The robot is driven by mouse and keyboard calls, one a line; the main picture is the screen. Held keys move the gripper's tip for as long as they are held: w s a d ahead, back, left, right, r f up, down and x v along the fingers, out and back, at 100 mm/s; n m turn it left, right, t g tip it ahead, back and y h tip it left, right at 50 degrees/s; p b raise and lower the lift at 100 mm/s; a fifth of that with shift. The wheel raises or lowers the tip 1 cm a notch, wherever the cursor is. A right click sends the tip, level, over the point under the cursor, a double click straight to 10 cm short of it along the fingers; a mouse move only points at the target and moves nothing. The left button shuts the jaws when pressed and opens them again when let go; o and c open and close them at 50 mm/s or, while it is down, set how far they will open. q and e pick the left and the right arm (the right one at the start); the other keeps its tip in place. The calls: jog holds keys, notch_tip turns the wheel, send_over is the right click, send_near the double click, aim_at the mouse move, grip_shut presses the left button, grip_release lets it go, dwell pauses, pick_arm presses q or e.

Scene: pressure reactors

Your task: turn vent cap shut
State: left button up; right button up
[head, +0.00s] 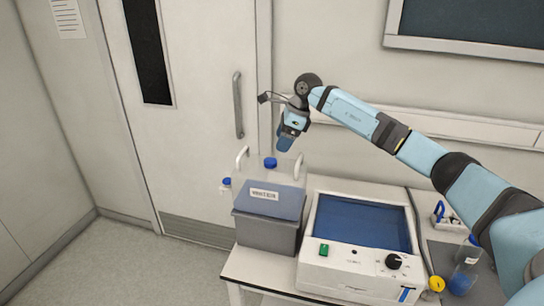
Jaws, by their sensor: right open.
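A clear, box-shaped container (262,195) with a white barcode label stands at the left end of the bench, on or in a grey base. It has a blue cap (270,163) on top, between two pale handles. A second blue cap (226,182) sticks out at its left side. I cannot tell which cap is the vent cap, or how far either is turned. My right gripper (285,146) is open and points down above the container, slightly right of the top cap and apart from it. Its fingers are small and hard to make out. My left gripper is out of view.
A white device with a blue top panel (362,222) stands right of the container. A bottle (464,268) and a yellow cap (436,284) are at the right, below my right arm. A closed door (190,100) is behind; open floor (140,265) lies left of the bench.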

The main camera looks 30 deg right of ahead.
aim_at(272, 161)
jog(key=p+x, duration=0.1)
jog(key=x, duration=0.6)
jog(key=shift+w+a+f, duration=0.15)
jog(key=shift+f, duration=0.05)
jog(key=c, duration=0.9)
